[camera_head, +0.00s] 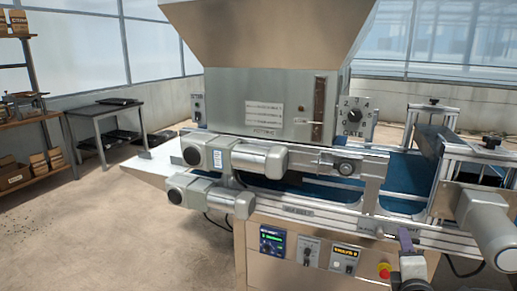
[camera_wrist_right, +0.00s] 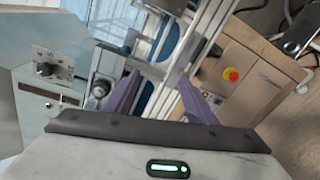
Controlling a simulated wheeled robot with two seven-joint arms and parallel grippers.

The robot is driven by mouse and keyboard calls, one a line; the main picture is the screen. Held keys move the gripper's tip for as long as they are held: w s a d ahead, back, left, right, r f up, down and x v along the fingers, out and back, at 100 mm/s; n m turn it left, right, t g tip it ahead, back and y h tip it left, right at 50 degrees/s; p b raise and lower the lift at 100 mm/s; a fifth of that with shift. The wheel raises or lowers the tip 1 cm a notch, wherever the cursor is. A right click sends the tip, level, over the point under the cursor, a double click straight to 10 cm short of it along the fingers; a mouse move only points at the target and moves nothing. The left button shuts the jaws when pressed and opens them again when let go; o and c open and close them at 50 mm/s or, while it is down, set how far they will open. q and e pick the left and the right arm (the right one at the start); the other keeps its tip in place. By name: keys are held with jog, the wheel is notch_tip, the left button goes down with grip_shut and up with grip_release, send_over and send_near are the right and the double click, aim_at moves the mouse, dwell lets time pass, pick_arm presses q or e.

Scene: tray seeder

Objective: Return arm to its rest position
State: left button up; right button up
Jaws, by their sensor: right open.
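My right gripper (camera_head: 405,240) is at the lower right of the head view, just in front of the seeder's front rail (camera_head: 325,221) and to the right of the red stop button (camera_head: 384,270). One purple finger shows there. In the right wrist view both purple fingers of the right gripper (camera_wrist_right: 158,76) stand apart, with nothing between them. The machine's rails and the red button (camera_wrist_right: 231,74) lie beyond them. Whether a fingertip touches the rail cannot be told. My left gripper is not in view.
The tray seeder with its hopper (camera_head: 265,35), dial (camera_head: 354,116) and motors (camera_head: 258,157) fills the middle. A blue belt (camera_head: 402,205) runs along it. A dark side table (camera_head: 103,110) and a shelf (camera_head: 15,125) stand at the left.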

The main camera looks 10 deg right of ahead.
jog(key=s+a+f+m+g+y, duration=0.1)
jog(key=s+a+f+g+y, duration=0.15)
jog(key=s+a+f, duration=0.4)
jog(key=s+a+f+m+g+y, duration=0.1)
jog(key=s+f+y, duration=0.2)
jog(key=f, duration=0.7)
jog(key=s+a+f+m+g+y, duration=0.1)
jog(key=s+a+f+m+y, duration=0.1)
jog(key=s+a+f, duration=0.3)
jog(key=s+a+f+m+g+y, duration=0.1)
jog(key=s+a+f+m, duration=0.1)
jog(key=s, duration=0.5)
jog(key=s+a+f+m+g+y, duration=0.1)
jog(key=s+a+f+m+y, duration=0.1)
jog(key=s+a+f, duration=0.3)
jog(key=a+r+m, duration=0.1)
jog(key=a+m, duration=0.4)
jog(key=a, duration=0.4)
jog(key=shift+a+r+t+y, duration=0.35)
jog(key=shift+a+r, duration=0.05)
